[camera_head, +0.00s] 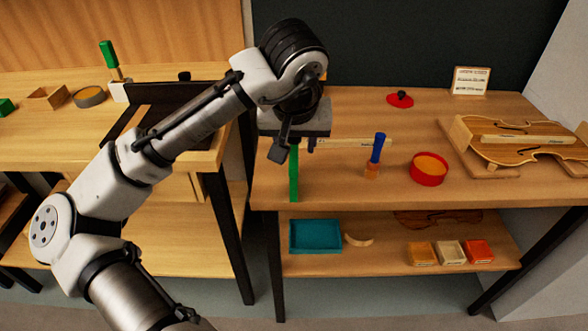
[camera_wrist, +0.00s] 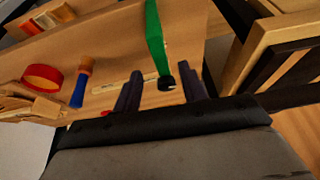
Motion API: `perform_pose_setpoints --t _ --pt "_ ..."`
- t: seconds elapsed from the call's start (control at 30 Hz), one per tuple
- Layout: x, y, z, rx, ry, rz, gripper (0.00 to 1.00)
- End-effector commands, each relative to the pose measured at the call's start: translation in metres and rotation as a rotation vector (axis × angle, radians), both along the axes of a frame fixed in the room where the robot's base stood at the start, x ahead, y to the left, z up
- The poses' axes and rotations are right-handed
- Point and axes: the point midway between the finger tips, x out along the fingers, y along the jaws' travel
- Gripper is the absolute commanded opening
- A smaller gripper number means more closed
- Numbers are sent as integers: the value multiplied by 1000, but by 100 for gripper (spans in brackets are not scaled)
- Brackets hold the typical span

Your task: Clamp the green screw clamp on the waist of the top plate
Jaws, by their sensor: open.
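A long green bar with a black end, apparently the green screw clamp (camera_head: 294,176), lies near the left end of the right-hand bench. It also shows in the wrist view (camera_wrist: 155,38), its black end between my fingers. My gripper (camera_wrist: 163,90) is open, with one finger on either side of that end; I cannot tell whether they touch it. In the head view my gripper (camera_head: 290,147) is above the bench's left end and partly hides the clamp. The violin-shaped top plate (camera_head: 500,151) lies in a wooden cradle at the bench's right, with a pale strip across it.
A pale ruler-like strip (camera_head: 352,142), a blue-handled tool (camera_head: 377,148) and a red round dish (camera_head: 428,174) lie between clamp and plate. A red disc with a black knob (camera_head: 400,99) and a card (camera_head: 470,81) stand behind. The shelf below holds a teal tray (camera_head: 315,250).

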Motion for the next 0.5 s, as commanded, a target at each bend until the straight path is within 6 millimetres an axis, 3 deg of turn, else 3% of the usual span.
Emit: perform_pose_setpoints --t 0.3,0.5 --pt "8 2 -40 0 2 0 42" --pt "13 2 -52 -2 0 -1 42"
